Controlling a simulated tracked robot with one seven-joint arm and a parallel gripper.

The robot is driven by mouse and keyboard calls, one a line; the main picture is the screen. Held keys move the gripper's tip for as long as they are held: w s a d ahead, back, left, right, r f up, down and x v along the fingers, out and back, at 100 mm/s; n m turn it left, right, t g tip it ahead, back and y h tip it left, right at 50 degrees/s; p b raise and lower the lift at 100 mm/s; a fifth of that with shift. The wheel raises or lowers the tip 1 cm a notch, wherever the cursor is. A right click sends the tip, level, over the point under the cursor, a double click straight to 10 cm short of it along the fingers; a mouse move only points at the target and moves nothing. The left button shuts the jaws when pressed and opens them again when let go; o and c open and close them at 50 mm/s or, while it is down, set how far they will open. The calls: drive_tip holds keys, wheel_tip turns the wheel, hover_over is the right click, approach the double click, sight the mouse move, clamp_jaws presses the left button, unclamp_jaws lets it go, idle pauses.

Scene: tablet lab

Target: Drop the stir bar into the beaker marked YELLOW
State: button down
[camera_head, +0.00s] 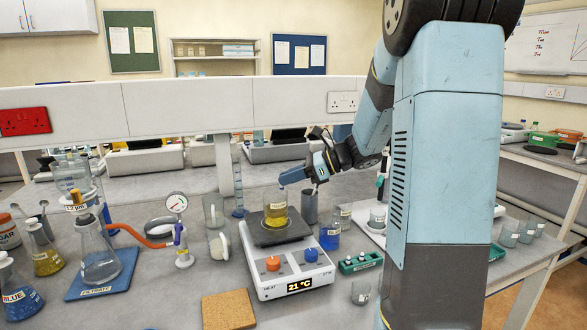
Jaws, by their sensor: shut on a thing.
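A glass beaker with yellow liquid (275,215) stands upright on the dark top plate of the hotplate stirrer. A label shows on its front, too small to read surely. My gripper (284,181) comes in from the right and is above the beaker's rim, near its upper right. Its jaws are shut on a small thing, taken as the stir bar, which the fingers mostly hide. The jaws look a little above the glass, apart from it.
The hotplate stirrer (290,272) reads 21 °C. A grey metal cup (310,206) and a beaker of blue liquid (330,238) stand close to its right. A cork mat (229,309) lies in front.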

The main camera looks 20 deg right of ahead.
drive_tip(key=shift+f, duration=0.7)
drive_tip(key=c, duration=1.1)
unclamp_jaws()
drive_tip(key=v, duration=1.3)
drive_tip(key=shift+s+d+r, duration=0.1)
drive_tip(key=shift+d, duration=0.3)
